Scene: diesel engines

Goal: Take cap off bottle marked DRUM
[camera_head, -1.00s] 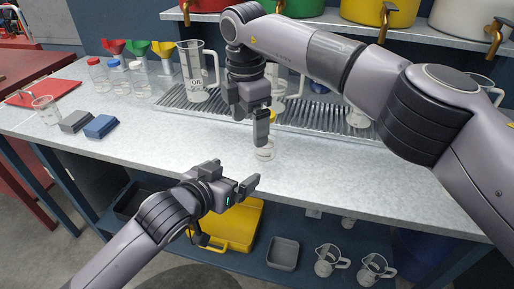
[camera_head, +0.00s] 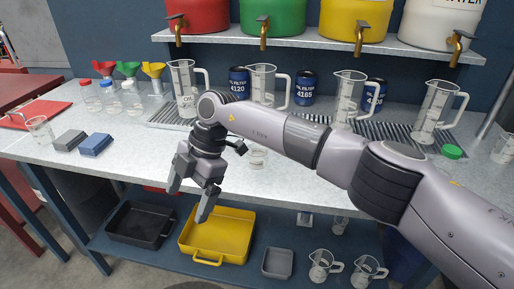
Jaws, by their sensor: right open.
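My left gripper is out of view. Clear bottles with a red cap (camera_head: 86,83) and blue caps (camera_head: 106,85) stand at the back left. A green cap (camera_head: 452,151) shows at the right.
The bench (camera_head: 310,190) has clear room along its front. Measuring jugs, including one marked OIL (camera_head: 186,90), and blue filters (camera_head: 305,88) stand at the back by a ribbed drain tray. Blue and grey blocks (camera_head: 95,144) lie left. A yellow tray (camera_head: 232,222) sits below.

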